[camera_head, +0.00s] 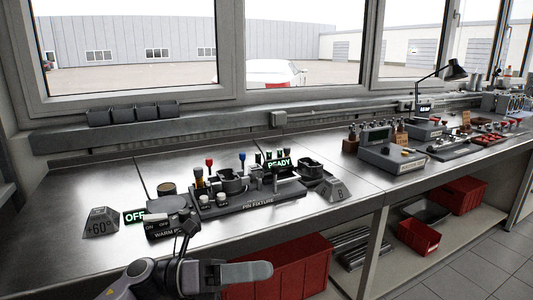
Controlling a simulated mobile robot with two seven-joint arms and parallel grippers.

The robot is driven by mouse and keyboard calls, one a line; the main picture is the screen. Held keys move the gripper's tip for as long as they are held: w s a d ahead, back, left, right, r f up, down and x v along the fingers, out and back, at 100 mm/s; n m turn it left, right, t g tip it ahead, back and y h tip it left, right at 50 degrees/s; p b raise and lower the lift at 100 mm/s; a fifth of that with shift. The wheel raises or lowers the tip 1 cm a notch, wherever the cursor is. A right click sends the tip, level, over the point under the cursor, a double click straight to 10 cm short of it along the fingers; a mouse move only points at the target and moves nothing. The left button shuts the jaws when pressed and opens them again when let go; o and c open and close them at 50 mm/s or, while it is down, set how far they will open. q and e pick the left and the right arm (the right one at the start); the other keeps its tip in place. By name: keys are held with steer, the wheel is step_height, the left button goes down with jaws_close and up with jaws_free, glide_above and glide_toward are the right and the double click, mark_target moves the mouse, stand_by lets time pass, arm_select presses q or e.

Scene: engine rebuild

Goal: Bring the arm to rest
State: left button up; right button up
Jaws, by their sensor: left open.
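My left arm (150,280) comes in at the bottom, left of the middle, in front of the bench's front edge. My left gripper (186,226) points up and away, its small dark fingers overlapping the front of the warm plate box (158,226). The fingers look open, and I see nothing held between them. Whether they touch the box cannot be told. My right gripper is not in view.
The pin fixture (258,204) stands on the steel bench (80,255), beside a +60° block (101,222) and a block marked 8 (336,190). Red bins (285,270) sit below. A grey instrument box (392,156) and lamp (454,70) stand right.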

arm_select(q)
steer(key=a+f+n+t+y+p, duration=0.1)
steer(key=a+f+n+t+y, duration=0.25)
steer(key=n+t, duration=0.45)
steer(key=s+a+f+n+t+y, duration=0.1)
steer(key=a+f+n+t+y, duration=0.3)
steer(key=n, duration=0.8)
steer(key=a+f+n+t+y+p, duration=0.15)
steer(key=f+n+t, duration=0.35)
steer(key=n, duration=0.5)
steer(key=s+a+f+n+g+y, duration=0.3)
steer(key=s+f+n, duration=0.3)
steer(key=s+f, duration=0.2)
steer(key=s+a+f+n+g+y, duration=0.3)
steer(key=s+a+f+n+y, duration=0.2)
steer(key=s+f, duration=0.3)
steer(key=shift+s+a+f+n+g, duration=0.3)
steer(key=shift+a+n, duration=0.3)
steer(key=shift+n, duration=0.2)
